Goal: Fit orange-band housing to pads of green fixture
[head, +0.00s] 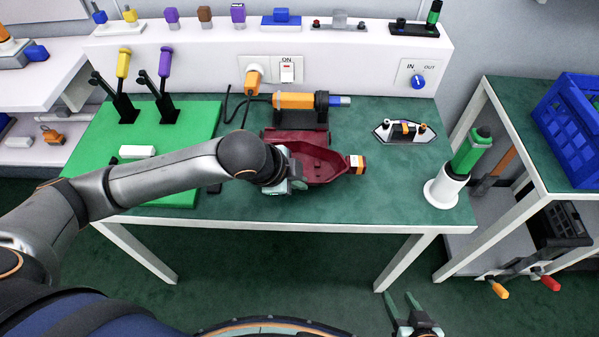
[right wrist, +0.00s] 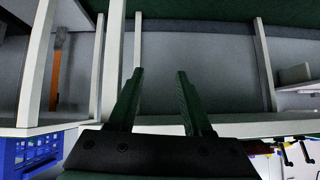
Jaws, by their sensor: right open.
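The dark red housing (head: 318,165) lies on the table's middle in the head view, with an orange, white and black band (head: 357,164) at its right tip. My left gripper (head: 290,178) is at the housing's left end and overlaps it; its fingertips are hidden, so its grip is unclear. The green fixture (head: 190,122) is a board on the table's left, with a white block pad (head: 137,151) and two black clamps with yellow (head: 123,63) and purple (head: 165,62) handles. My left arm covers part of it. My right gripper (head: 400,297) is open and empty off the table's front; it also shows in the right wrist view (right wrist: 160,73).
An orange tool (head: 295,101) on a black stand is behind the housing. A white plate with small parts (head: 404,131) lies to the right. A green bottle-like tool (head: 470,152) stands in a white holder at the right edge. A blue crate (head: 568,130) is on the right-hand table.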

